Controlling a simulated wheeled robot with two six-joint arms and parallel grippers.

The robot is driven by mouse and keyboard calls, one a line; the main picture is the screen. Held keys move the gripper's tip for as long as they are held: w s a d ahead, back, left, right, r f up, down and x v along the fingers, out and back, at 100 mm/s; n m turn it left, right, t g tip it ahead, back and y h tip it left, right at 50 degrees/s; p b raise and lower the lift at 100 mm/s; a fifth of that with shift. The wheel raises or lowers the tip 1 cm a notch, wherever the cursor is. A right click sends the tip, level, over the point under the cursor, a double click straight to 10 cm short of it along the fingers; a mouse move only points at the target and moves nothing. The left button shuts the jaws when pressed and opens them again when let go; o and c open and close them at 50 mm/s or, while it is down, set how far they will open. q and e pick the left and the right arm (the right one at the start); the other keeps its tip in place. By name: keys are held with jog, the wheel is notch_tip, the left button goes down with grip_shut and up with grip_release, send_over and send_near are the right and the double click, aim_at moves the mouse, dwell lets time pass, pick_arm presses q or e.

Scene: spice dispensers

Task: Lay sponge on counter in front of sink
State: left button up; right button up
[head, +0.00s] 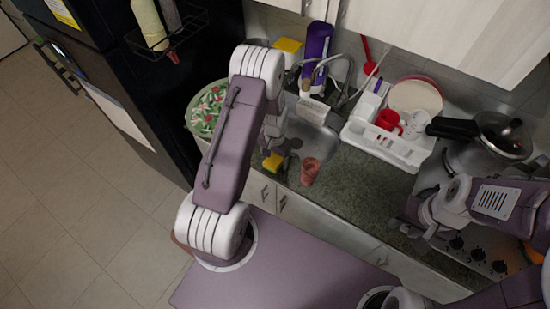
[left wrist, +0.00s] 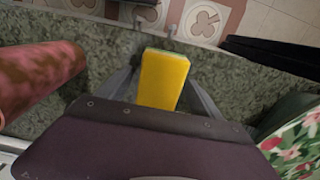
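The sponge (left wrist: 163,80) is a yellow block with a thin green edge, between the two fingers of my left gripper (left wrist: 160,75) in the left wrist view. The fingers appear closed on its sides. In the head view the yellow sponge (head: 272,162) shows below my left gripper (head: 283,156), over the front strip of the counter (head: 340,190). Whether it touches the counter is unclear. The sink (head: 313,136) lies just behind, partly hidden by my left arm. My right gripper (head: 408,219) is at the right near the stove; its opening is not clear.
A reddish cup (head: 310,171) stands right of the sponge. A floral round item (head: 206,108) is at the left. A dish rack (head: 385,147) with a red mug (head: 389,120) and a pot (head: 490,150) are to the right. Counter between cup and stove is clear.

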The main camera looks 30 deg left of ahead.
aim_at(275, 158)
pick_arm(q)
jog(key=shift+r, duration=0.35)
notch_tip(275, 158, up, 12)
jog(key=b, duration=0.1)
jog(key=s+d+r+n+t, duration=0.1)
jog(key=s+d+r, duration=0.25)
jog(key=s, duration=0.35)
jog(key=s+d+r, duration=0.2)
jog(key=s+d, duration=0.2)
jog(key=s, duration=0.2)
notch_tip(275, 158, down, 7)
jog(key=b, duration=0.6)
jog(key=shift+w+a+r, duration=0.2)
